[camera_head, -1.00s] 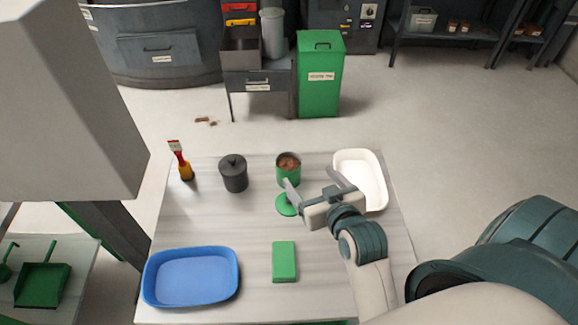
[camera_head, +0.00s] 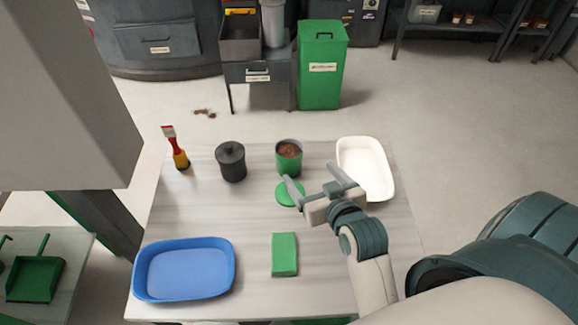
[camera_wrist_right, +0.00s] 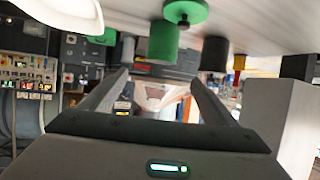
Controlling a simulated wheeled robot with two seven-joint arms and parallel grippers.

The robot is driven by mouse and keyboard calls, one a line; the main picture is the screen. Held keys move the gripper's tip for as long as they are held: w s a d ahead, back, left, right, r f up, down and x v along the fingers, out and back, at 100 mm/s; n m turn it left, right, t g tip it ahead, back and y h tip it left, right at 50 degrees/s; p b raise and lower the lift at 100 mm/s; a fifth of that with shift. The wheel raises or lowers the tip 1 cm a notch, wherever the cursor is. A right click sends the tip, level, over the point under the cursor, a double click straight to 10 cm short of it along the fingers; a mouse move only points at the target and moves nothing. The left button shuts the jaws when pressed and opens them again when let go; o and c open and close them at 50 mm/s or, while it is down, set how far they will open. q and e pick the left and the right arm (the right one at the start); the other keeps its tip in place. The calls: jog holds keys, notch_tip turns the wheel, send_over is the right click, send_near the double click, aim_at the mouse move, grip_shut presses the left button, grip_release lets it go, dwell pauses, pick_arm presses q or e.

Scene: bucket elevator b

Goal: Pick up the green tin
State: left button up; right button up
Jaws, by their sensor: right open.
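The green tin (camera_head: 289,165) stands upright on the table with its top open and brown contents showing. It also shows in the right wrist view (camera_wrist_right: 163,44), where the picture is upside down. A flat green lid (camera_head: 288,194) lies on the table in front of the tin; in the wrist view it has a dark knob (camera_wrist_right: 186,12). My right gripper (camera_head: 311,172) is open and empty, just in front and to the right of the tin. Its left finger shows close to the tin's base and over the lid's edge; I cannot tell its height. My left gripper is not in view.
A dark lidded canister (camera_head: 231,163) and a red-yellow brush (camera_head: 177,150) stand left of the tin. A white tray (camera_head: 366,194) lies close right of my gripper. A green block (camera_head: 284,255) and blue tray (camera_head: 230,284) lie nearer. A large grey structure (camera_head: 60,100) fills the left.

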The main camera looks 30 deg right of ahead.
jog(key=b, duration=0.3)
send_near(295, 167)
jog(key=v, duration=0.3)
pick_arm(q)
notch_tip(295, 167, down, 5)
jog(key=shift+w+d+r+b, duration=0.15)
jog(key=shift+b, duration=0.2)
pick_arm(e)
jog(key=shift+w+a, duration=0.1)
jog(key=shift+w, duration=0.1)
pick_arm(q)
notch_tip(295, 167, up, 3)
jog(key=p, duration=0.3)
pick_arm(e)
jog(key=x, duration=1.2)
jog(key=shift+w, duration=0.15)
